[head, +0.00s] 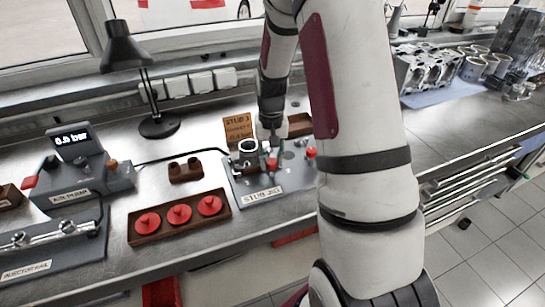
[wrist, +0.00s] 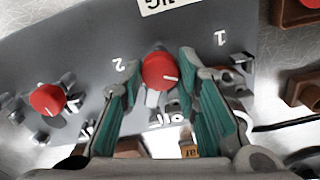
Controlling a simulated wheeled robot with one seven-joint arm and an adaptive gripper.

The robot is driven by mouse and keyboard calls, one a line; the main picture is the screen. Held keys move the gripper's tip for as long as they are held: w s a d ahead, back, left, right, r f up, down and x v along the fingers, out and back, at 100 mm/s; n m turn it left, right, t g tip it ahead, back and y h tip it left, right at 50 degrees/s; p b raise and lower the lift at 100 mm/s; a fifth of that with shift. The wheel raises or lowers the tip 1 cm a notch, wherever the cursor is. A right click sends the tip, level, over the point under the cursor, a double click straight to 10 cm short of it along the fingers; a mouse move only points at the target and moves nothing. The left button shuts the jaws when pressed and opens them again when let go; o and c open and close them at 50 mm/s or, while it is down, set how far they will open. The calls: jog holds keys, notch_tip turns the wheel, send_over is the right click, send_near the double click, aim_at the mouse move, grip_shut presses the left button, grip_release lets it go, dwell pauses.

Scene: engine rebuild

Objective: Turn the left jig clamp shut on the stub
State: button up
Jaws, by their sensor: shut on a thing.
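The grey stub jig (head: 240,188), labelled STUB JIG, sits on the steel bench. Its left clamp has a red knob (head: 271,163), which shows in the wrist view (wrist: 158,71) with a short white line pointing right. My gripper (head: 271,158) reaches down from above, and its teal-padded fingers (wrist: 161,72) are shut on this knob, one on each side. The right clamp's red knob (head: 311,152) is free and shows at the left of the wrist view (wrist: 47,100). The stub cannot be made out clearly; a ringed metal part (head: 248,147) stands beside the fingers.
A brown tray with red caps (head: 180,215), a brown block (head: 186,170) and an air pump (head: 80,178) stand to the left. A STUB sign (head: 238,129) stands behind the jig. A lamp (head: 125,50) is farther back. Bare bench lies before the jig.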

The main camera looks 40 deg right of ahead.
aim_at(271, 161)
jog(key=n+p, duration=0.1)
jog(key=n, duration=0.4)
jog(key=shift+n, duration=0.3)
dwell(0.4)
jog(key=o, duration=1.2)
notch_tip(271, 161, up, 12)
jog(key=shift+a+r, duration=0.1)
